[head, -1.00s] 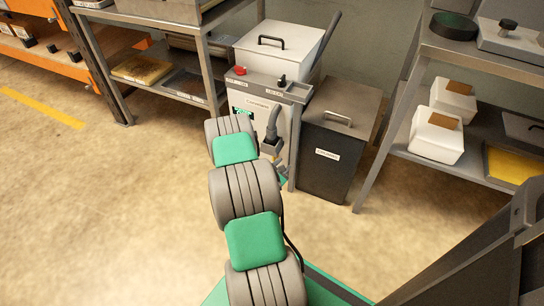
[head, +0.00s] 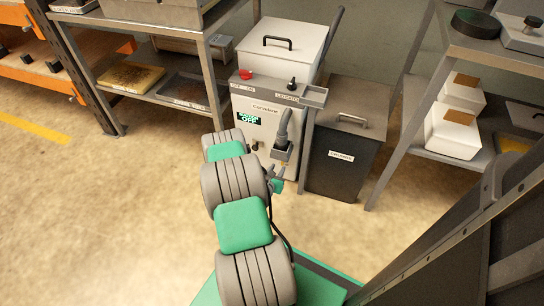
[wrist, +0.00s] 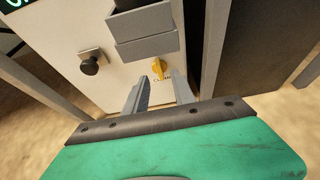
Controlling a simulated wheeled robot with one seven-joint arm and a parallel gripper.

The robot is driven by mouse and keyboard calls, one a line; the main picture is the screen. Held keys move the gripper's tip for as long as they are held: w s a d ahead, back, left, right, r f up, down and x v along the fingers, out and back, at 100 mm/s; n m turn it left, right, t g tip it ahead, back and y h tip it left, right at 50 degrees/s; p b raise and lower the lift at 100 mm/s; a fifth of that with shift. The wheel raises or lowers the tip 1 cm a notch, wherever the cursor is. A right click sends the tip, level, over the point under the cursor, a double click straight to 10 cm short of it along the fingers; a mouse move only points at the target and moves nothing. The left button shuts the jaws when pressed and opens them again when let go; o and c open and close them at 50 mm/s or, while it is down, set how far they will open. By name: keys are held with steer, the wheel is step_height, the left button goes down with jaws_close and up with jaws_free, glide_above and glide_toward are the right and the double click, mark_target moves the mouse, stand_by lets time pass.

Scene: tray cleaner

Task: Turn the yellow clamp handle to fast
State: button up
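The yellow clamp handle (wrist: 158,68) shows in the wrist view on the pale front panel of the cabinet, under a grey box-shaped part (wrist: 145,32). It points roughly up and down in the picture, with a partly hidden label below it. My gripper (wrist: 160,80) is open, its two fingers apart on either side of the handle in the picture. I cannot tell whether they reach it in depth; no contact shows. In the head view my gripper (head: 277,180) is low in front of the cabinet (head: 262,110); the handle cannot be made out there.
A black knob (wrist: 91,65) sits left of the handle. A grey hose (head: 284,125) runs into the grey box above it. A dark bin (head: 340,160) stands right of the cabinet. Shelves stand on both sides, and the floor (head: 90,210) at left is clear.

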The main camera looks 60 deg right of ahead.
steer(key=b+x, duration=0.2)
steer(key=x, duration=0.6)
steer(key=shift+b, duration=0.4)
steer(key=shift+w+r, duration=0.1)
steer(key=shift+w, duration=0.05)
jaws_close()
